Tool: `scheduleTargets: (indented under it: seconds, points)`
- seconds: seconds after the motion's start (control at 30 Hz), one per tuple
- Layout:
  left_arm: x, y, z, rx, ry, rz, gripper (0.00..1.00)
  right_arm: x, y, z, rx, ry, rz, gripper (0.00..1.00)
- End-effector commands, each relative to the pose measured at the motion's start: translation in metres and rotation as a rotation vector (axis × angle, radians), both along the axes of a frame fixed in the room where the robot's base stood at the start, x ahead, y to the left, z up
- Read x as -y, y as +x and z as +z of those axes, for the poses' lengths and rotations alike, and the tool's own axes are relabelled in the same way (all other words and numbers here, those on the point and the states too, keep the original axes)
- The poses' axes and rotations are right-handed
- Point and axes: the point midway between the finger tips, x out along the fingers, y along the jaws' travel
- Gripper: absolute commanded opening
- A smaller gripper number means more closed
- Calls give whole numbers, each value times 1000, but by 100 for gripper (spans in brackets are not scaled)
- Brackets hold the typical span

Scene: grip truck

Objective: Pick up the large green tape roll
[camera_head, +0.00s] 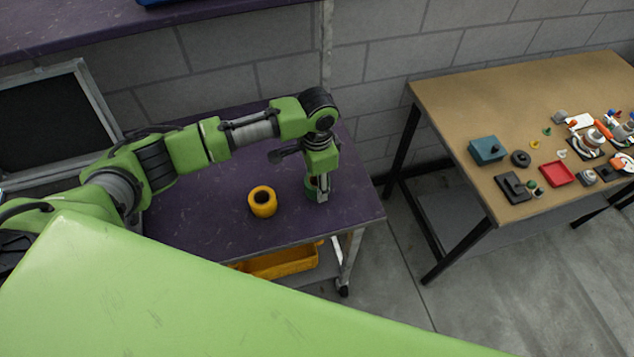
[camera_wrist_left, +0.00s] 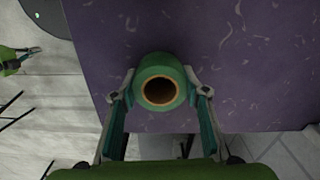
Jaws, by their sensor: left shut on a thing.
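The green tape roll (camera_wrist_left: 171,67) is upright between the two fingers of my left gripper (camera_wrist_left: 160,93), its brown core facing the wrist camera. The fingers are shut on it, one on each side. In the head view my left gripper (camera_head: 322,192) points down at the right end of the purple table (camera_head: 210,215), and the green roll (camera_head: 310,187) is partly hidden behind it. I cannot tell if the roll touches the table.
A yellow tape roll (camera_head: 263,201) stands on the purple table to the left of the green one. A yellow bin (camera_head: 280,262) sits below the tabletop. A wooden table (camera_head: 470,95) with several small items stands at the right. A grey block wall is behind.

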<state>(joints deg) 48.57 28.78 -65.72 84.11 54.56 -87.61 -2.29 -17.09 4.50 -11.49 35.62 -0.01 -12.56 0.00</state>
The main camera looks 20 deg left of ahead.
Motion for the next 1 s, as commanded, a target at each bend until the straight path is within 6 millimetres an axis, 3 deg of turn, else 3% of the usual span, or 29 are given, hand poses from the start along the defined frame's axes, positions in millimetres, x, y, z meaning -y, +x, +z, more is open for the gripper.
scheduleTargets:
  seconds: [0.17, 0.37, 0.63, 0.8, 1.0]
  points:
    - [0, 1, 8, 1, -2, 1, 18, 0, 0, -2, 0, 0, 0, 0]
    - [1, -3, 35, 3, -3, -2, 18, 1, 0, -7, -1, -1, 0, 0]
    - [6, -51, 91, 6, -3, -5, 18, 3, -1, -20, -2, -4, 0, 0]
    - [11, -91, 106, 1, -2, -4, 18, 3, -2, -28, -3, -4, 0, 0]
    - [15, -123, 122, 3, -2, -3, 18, 3, -3, -32, -4, -3, 0, 0]
